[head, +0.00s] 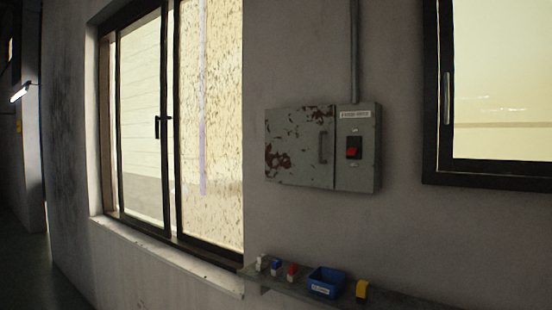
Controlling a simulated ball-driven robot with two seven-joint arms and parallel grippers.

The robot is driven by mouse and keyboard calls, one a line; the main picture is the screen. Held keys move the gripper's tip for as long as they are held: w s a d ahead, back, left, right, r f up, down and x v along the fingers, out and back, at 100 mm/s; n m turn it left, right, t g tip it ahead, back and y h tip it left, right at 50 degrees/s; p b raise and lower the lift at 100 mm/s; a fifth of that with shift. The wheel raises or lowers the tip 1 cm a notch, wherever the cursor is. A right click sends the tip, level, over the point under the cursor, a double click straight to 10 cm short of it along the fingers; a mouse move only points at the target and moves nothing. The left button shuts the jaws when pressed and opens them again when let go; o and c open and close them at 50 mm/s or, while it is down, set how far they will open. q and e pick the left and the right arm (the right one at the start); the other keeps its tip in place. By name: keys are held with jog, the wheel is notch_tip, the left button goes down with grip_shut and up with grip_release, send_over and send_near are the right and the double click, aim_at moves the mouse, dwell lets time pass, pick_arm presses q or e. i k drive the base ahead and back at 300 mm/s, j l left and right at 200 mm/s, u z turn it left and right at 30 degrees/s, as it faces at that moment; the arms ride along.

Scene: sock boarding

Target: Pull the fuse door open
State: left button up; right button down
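The fuse door (300,147) is a grey panel with rust-brown patches on the left part of a wall-mounted metal box. It looks closed, flush with the rest of the box. A vertical handle (323,147) sits near its right edge. To its right, the box's fixed section (357,178) carries a label at the top and a red switch (354,148) on a dark plate. Neither of my grippers is in the head view, and nothing touches the door.
A shelf (400,300) below the box holds a blue bin (326,282), a yellow item (361,291) and several small white, blue and red items. A conduit (355,50) rises from the box. Windows flank it on both sides. The wall around the door is clear.

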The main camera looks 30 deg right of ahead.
aim_at(299, 140)
jog(key=l+z, duration=0.15)
jog(key=z, duration=0.25)
jog(key=l+z, duration=0.15)
jog(key=z, duration=0.25)
jog(key=i+l+z, duration=0.1)
jog(key=z, duration=0.3)
jog(key=l+z, duration=0.15)
jog(key=z, duration=0.25)
jog(key=i, duration=0.05)
